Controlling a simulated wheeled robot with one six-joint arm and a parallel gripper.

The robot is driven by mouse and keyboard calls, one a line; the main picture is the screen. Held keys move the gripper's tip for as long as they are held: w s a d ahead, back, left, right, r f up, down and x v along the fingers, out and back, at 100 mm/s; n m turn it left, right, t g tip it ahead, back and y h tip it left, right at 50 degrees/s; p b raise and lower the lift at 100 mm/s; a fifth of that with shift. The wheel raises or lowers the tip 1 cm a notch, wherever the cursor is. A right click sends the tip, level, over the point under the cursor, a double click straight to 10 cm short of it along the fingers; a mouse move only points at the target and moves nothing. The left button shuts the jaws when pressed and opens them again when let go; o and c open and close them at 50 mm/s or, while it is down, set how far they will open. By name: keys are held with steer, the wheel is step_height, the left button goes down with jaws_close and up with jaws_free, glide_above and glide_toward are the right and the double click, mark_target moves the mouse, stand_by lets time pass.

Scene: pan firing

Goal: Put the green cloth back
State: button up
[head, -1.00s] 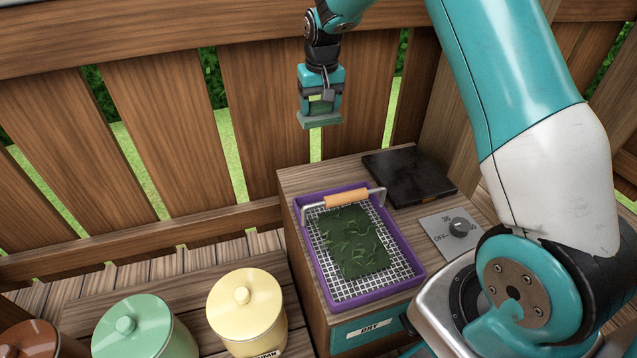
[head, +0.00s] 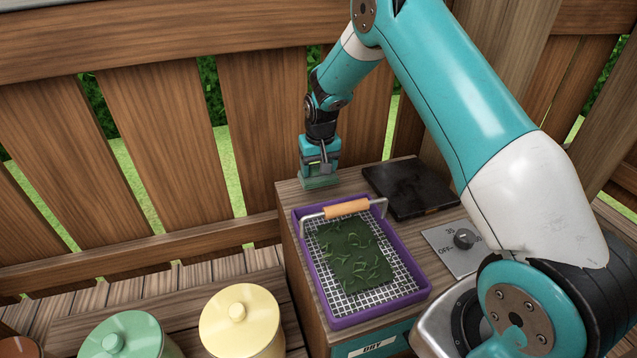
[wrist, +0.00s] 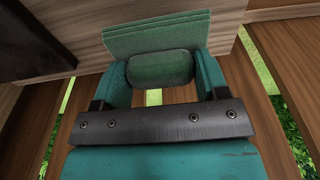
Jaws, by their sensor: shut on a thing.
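The green cloth (head: 320,183) is a folded, flat piece at the back left of the wooden cabinet top. My gripper (head: 319,174) points down and is shut on it. In the wrist view, the cloth (wrist: 158,34) spreads beyond the fingertips, and a rounded green part (wrist: 160,68) sits between the two teal fingers. The cloth is over or on the wooden top, close to its edge. I cannot tell whether it touches the wood.
A purple tray (head: 315,270) with white mesh, green leaves and an orange-handled bar stands just in front. A dark slab (head: 410,187) lies to the right, with a dial plate (head: 458,246) before it. Lidded yellow (head: 242,318) and green (head: 128,338) canisters stand at lower left.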

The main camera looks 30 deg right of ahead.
mark_target(319, 175)
steer(key=shift+f, duration=2.1)
steer(key=shift+f, duration=0.25)
steer(key=o, duration=1)
steer(key=shift+o, duration=0.2)
steer(key=shift+b, duration=0.5)
